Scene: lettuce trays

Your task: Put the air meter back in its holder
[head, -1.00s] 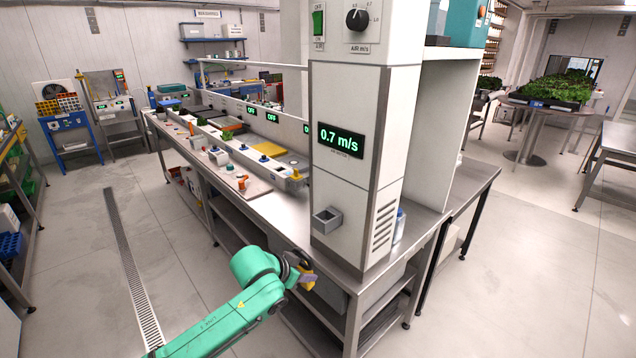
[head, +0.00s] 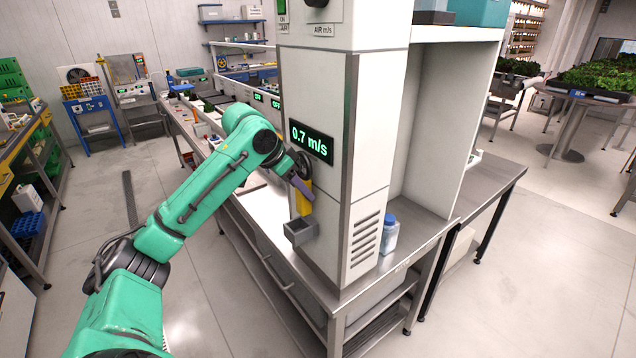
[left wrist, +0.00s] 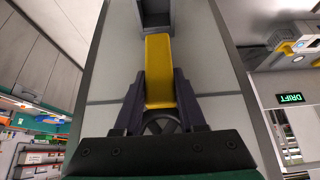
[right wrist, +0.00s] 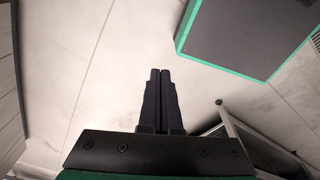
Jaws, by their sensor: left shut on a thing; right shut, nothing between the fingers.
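My left gripper (head: 301,188) is shut on the yellow air meter (head: 305,203), which hangs lengthwise below the fingers. The left wrist view shows the meter (left wrist: 159,70) between the two dark fingers (left wrist: 160,95). The holder is a small grey open-topped box (head: 301,232) on the front of the white cabinet, under the 0.7 m/s display (head: 311,142). The meter's free end is right at the holder's mouth (left wrist: 155,12); I cannot tell whether it has entered. My right gripper (right wrist: 160,100) is shut and empty, outside the head view.
The white cabinet (head: 330,215) stands on a steel bench (head: 270,235). A blue-capped bottle (head: 390,235) stands beside the cabinet at right. More of the bench with equipment runs back behind my left arm. Floor (head: 120,270) is open to the left.

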